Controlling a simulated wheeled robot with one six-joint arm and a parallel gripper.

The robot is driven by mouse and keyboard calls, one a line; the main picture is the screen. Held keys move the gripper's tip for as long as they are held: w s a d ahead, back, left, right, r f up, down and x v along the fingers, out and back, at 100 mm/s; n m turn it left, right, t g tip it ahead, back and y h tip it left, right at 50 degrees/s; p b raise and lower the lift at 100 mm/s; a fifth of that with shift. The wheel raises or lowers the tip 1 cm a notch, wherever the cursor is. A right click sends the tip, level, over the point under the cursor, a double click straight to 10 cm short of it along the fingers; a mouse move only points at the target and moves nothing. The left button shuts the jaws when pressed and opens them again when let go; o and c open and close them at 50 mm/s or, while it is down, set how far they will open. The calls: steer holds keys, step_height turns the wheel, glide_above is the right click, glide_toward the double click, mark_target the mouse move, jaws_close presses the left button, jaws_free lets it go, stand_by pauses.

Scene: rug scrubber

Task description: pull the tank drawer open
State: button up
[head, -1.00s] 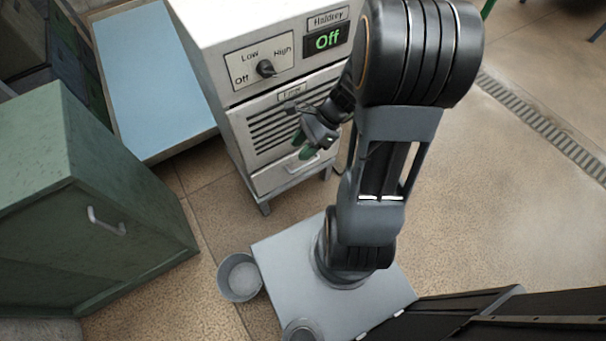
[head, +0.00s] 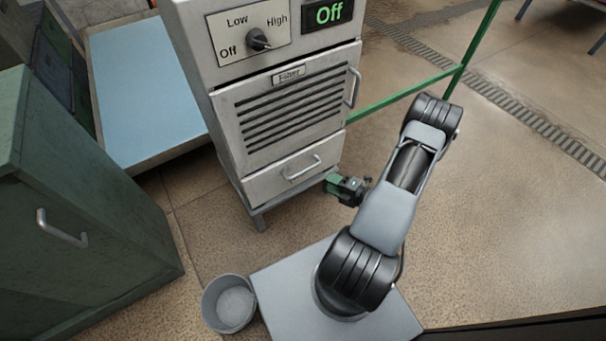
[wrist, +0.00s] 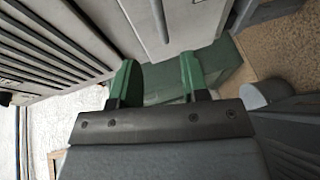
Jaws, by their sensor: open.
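The tank drawer (head: 268,188) is the plain lower front of the pale grey machine, below the louvered filter door. It looks flush with the cabinet, and its bar handle (head: 303,170) is in plain sight in the head view. My gripper (head: 333,183) is open and empty, low and just right of that handle, apart from it in the picture. In the wrist view my two green fingertips (wrist: 158,80) stand apart with nothing between them. A pale panel that looks like the drawer front (wrist: 195,22) lies beyond them; I cannot make out the handle there.
The filter door (head: 290,110) has its own handle on the right. The dial (head: 258,40) points to Off and the display (head: 328,12) reads Off. A green cabinet (head: 75,215) and a bucket (head: 229,303) stand to the left.

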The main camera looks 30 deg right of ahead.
mark_target(303, 170)
steer(key=b+x, duration=0.2)
steer(key=x, duration=1)
steer(key=shift+w+a+b, duration=0.2)
steer(key=shift+b, duration=0.2)
jaws_close()
